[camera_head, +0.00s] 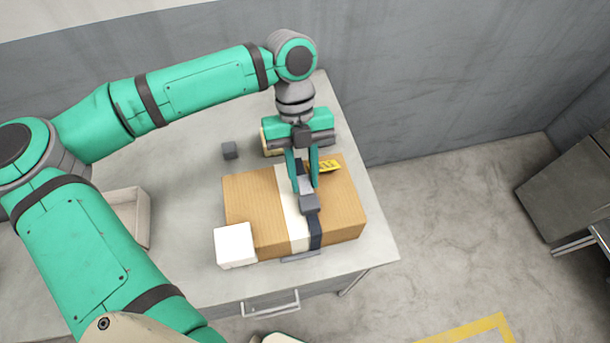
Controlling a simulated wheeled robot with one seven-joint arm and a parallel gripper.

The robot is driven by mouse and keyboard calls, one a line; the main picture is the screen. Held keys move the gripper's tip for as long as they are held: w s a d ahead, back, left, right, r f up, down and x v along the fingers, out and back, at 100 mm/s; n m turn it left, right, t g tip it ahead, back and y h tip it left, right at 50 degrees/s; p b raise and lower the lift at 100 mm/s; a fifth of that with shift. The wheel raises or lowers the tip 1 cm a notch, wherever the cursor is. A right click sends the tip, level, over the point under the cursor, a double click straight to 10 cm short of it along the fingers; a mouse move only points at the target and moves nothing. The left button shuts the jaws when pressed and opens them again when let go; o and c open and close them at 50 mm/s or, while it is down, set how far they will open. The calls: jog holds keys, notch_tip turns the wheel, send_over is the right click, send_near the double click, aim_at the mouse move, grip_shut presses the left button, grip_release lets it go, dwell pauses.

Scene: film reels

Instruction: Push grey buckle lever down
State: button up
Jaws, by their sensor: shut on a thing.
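A brown cardboard box (255,205) lies on the grey table. A dark strap (316,232) runs over its top and down its front, beside a broad white band (290,212). A grey buckle (310,203) sits on the strap on the box top. Its grey lever (305,185) shows behind the buckle block, between the fingers. My gripper (306,186) reaches down from above with its teal fingers shut on the lever. The lever's exact tilt is hard to tell, and the fingers partly hide it.
A white block (235,245) stands at the box's front left corner. A yellow label (324,166) lies near the box's back edge. A wall stands behind.

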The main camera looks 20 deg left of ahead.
jog(key=shift+w+a+f+g+h, duration=0.1)
jog(key=shift+w+f+g+h, duration=0.2)
jog(key=shift+g, duration=0.4)
jog(key=shift+s+a, duration=0.1)
jog(key=o, duration=1.1)
jog(key=shift+c, duration=0.2)
jog(key=shift+r, duration=0.1)
jog(key=v, duration=1)
jog(key=shift+w+a+r, duration=0.15)
jog(key=shift+w+r, duration=0.05)
jog(key=shift+r, duration=0.05)
